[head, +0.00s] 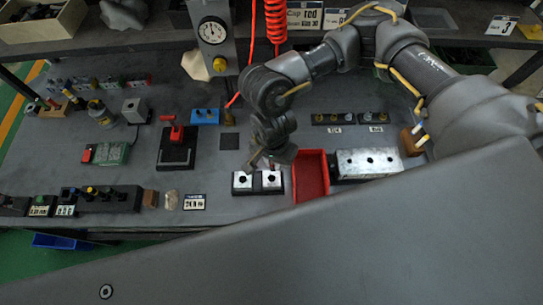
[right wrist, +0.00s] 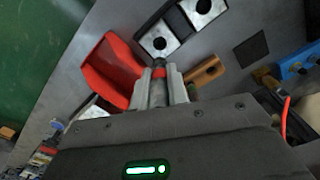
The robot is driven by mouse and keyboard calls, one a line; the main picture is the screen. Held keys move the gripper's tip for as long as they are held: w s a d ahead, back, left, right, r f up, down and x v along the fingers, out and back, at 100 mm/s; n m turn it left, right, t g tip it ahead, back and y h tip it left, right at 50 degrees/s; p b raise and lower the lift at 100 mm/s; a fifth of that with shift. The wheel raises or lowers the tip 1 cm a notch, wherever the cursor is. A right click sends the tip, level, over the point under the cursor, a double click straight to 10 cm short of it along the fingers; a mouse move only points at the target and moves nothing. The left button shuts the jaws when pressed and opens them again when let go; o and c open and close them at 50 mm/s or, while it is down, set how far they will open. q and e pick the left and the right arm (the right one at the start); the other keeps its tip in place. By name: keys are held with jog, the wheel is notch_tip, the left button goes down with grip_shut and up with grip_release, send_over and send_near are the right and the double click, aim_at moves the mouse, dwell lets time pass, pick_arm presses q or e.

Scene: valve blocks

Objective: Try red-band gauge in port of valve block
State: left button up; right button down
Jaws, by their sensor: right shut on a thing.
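The valve block (head: 257,190) is a dark base with two pale square faces, each with a dark round port. It lies near the front of the bench, left of the red tray. It also shows at the top of the right wrist view (right wrist: 178,27). My right gripper (head: 262,165) is just above and behind the block. In the right wrist view it is shut on the red-band gauge (right wrist: 159,74), a grey cylinder with a red band and dark tip. The tip points at the nearer face; I cannot tell whether it touches. My left gripper is not in view.
A red tray (head: 312,175) stands right beside the block, with a silver perforated block (head: 367,163) beyond it. A wooden piece (right wrist: 207,72) lies near my gripper. A red-handled lever (head: 175,145) and a small card (head: 194,202) are left. Bench between card and block is clear.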

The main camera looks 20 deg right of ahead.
aim_at(272, 169)
jog(key=shift+s+a+f, duration=0.15)
jog(key=shift+s+a, duration=0.1)
jog(key=shift+f, duration=0.1)
jog(key=shift+w+f, duration=0.1)
jog(key=shift+f, duration=0.1)
jog(key=shift+f+b, duration=1.2)
jog(key=shift+f, duration=0.6)
jog(key=shift+f+b, duration=0.7)
jog(key=shift+b, duration=0.2)
jog(key=shift+b, duration=0.65)
jog(key=shift+f+b, duration=0.4)
jog(key=shift+b, duration=0.1)
dwell(0.9)
jog(key=shift+r, duration=0.15)
dwell(1.0)
